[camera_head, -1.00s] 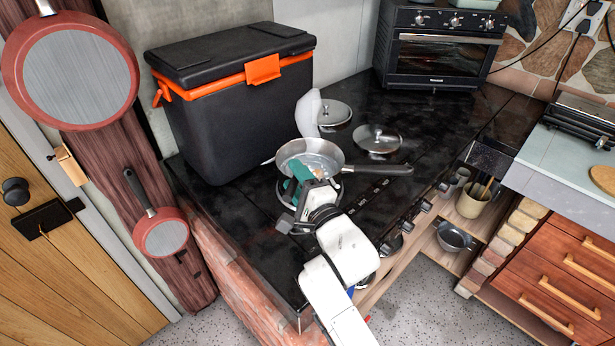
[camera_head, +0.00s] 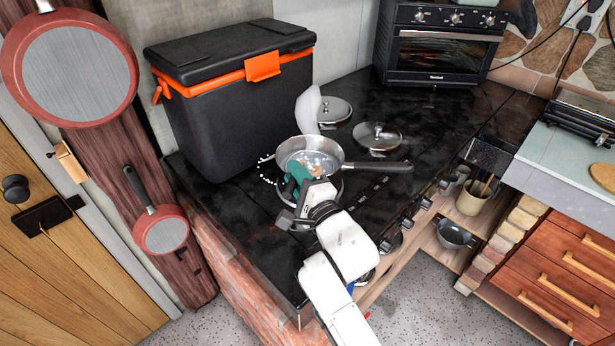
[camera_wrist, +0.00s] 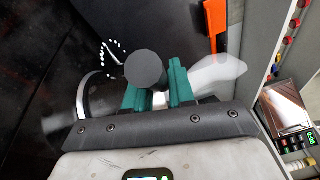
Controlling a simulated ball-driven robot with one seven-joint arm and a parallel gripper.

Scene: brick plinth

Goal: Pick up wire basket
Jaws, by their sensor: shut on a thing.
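My gripper (camera_head: 297,180), with green fingers, is at the near left side of a steel frying pan (camera_head: 330,157) on the stove. In the wrist view the fingers (camera_wrist: 153,84) are shut on a dark grey round handle end (camera_wrist: 145,68). A broken arc of white dots just left of the pan looks like the rim of the wire basket (camera_head: 264,165); it also shows beyond the handle in the wrist view (camera_wrist: 116,52). The handle seems to belong to it. Most of the basket's mesh is too thin to make out or hidden behind my gripper.
A black cooler (camera_head: 235,110) with orange trim stands behind on the left. A white upright object (camera_head: 308,110) and two lidded pots (camera_head: 377,136) are behind the pan. A black oven (camera_head: 440,50) is at the back. The dark counter front left is clear.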

